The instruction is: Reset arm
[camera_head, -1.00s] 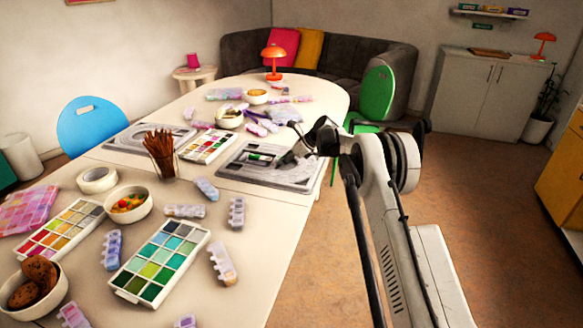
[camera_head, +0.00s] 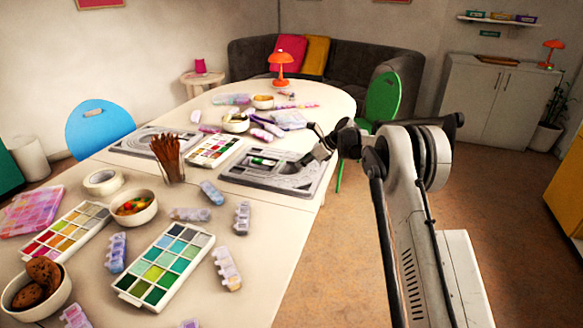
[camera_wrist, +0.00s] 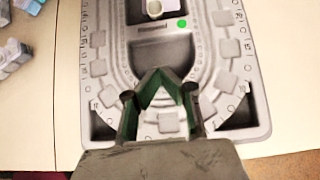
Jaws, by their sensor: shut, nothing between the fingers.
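My gripper (camera_head: 304,160) is shut and empty. In the head view it hangs over the right end of the nearer grey bead board (camera_head: 236,178), at the table's right edge. In the wrist view my gripper (camera_wrist: 157,76) points at the middle of the grey bead board (camera_wrist: 100,68), with its fingertips together and hiding part of the board. I cannot tell the exact height of the fingers above the board.
The white table (camera_head: 275,262) holds bead palettes, bowls, a brush cup (camera_head: 170,160) and several pill-box-like containers (camera_head: 228,268) left of the board. A second bead board (camera_head: 130,146) lies farther back. A green chair (camera_head: 382,98) stands right of the table. The floor at right is clear.

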